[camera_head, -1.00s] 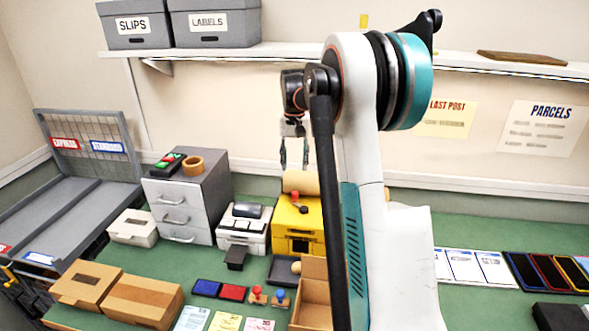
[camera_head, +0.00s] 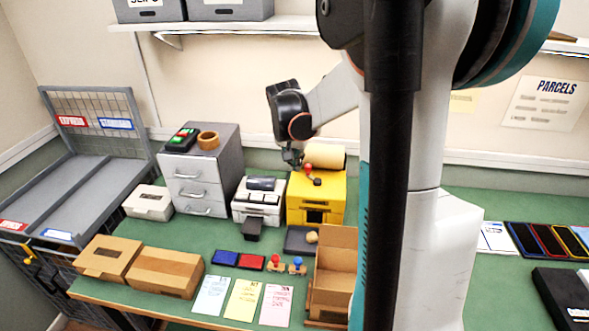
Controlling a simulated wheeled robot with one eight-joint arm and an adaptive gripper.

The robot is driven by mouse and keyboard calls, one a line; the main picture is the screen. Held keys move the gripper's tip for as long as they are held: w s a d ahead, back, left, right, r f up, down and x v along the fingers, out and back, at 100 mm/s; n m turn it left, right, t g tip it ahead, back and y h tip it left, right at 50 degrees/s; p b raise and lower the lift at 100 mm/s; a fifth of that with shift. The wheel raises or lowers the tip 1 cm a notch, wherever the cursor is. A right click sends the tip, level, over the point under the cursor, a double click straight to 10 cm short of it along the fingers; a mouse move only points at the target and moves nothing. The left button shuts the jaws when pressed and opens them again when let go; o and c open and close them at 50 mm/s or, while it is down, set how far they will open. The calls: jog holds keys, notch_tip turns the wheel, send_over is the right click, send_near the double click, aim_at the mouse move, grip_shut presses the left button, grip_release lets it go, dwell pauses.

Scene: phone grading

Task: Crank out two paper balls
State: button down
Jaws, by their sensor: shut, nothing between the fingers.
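The yellow machine (camera_head: 316,202) stands on the green table with a tan paper roll (camera_head: 325,155) on top. Its crank (camera_head: 311,173) has a red knob and a dark part and sits at the upper front left. A dark slot shows low on its front. One small tan ball (camera_head: 312,237), apparently paper, lies at the right side of a dark tray (camera_head: 296,243) in front of the machine. My gripper (camera_head: 293,163) is shut and empty, pointing down just left of the red knob. I cannot tell whether it touches the knob.
A white printer-like device (camera_head: 258,204) stands close on the left, with grey drawers (camera_head: 198,180) beyond. An open cardboard box (camera_head: 336,262) is at the front right. Stamps and ink pads (camera_head: 251,261) lie in front. My arm hides the table right of the machine.

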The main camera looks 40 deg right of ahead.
jog(key=b+x, duration=0.2)
jog(key=x, duration=0.8)
jog(key=shift+w+d, duration=0.5)
jog(key=shift+d, duration=0.4)
jog(key=shift+w+d, duration=0.5)
jog(key=shift+d, duration=0.35)
jog(key=shift+w+d+m+g+b, duration=0.3)
jog(key=shift+w+m, duration=0.1)
jog(key=shift+m, duration=0.6)
